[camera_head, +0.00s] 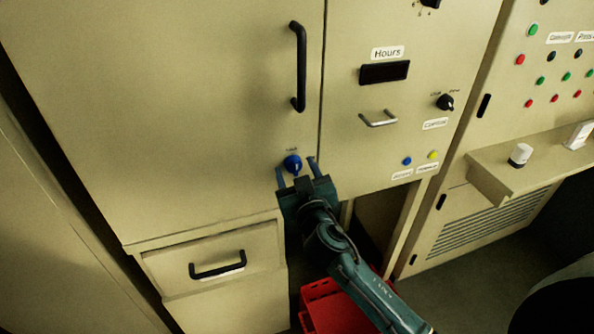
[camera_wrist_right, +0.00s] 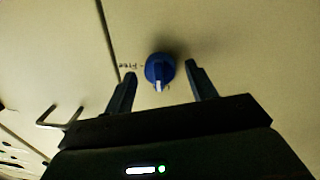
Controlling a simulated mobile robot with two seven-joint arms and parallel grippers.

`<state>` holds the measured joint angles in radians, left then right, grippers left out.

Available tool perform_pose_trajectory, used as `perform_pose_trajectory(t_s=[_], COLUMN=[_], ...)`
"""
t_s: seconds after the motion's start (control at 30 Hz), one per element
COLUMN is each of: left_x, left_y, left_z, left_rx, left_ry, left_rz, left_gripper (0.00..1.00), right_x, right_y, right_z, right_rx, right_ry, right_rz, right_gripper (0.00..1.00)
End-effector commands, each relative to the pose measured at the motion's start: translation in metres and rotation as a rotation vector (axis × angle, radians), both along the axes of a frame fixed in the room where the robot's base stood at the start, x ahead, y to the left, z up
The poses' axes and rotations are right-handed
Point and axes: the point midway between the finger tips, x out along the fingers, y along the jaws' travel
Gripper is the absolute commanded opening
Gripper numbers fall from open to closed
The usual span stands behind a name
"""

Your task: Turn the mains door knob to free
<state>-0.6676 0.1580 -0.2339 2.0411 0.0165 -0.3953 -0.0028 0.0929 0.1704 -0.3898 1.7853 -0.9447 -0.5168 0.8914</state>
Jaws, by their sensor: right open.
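The blue door knob (camera_head: 292,164) is on the beige cabinet door, low near its right edge and below the black vertical handle. It also shows in the right wrist view (camera_wrist_right: 159,70), with a white pointer mark on its lower side. The word "Free" is printed to its left there. My right gripper (camera_head: 296,170) is open, with one finger on each side of the knob. In the wrist view there are gaps between both fingertips (camera_wrist_right: 161,72) and the knob; I see no contact. My left gripper is not in view.
The black door handle (camera_head: 299,66) stands out above the knob. A drawer with a black handle (camera_head: 217,266) is below left. A red container (camera_head: 336,308) is on the floor under my right arm. A shelf (camera_head: 525,165) juts out at right.

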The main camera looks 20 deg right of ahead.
Motion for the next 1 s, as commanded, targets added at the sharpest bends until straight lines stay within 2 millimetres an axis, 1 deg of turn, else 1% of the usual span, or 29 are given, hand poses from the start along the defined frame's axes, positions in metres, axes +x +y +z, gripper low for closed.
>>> perform_pose_trajectory(t_s=[0.13,0.8,1.0], left_x=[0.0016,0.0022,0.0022], left_y=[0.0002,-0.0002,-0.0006], left_z=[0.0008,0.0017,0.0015], left_rx=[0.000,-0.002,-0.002], left_ry=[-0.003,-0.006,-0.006], left_rz=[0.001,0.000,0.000], left_gripper=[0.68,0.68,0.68], right_x=[-0.0002,-0.0005,0.0002], right_y=[-0.0001,-0.0001,-0.0002], right_z=[-0.0003,-0.0004,-0.0005], right_rx=[0.000,-0.001,0.001], right_ry=[0.000,0.001,0.001], right_rz=[0.000,0.000,0.000], right_gripper=[0.56,0.01,0.00])
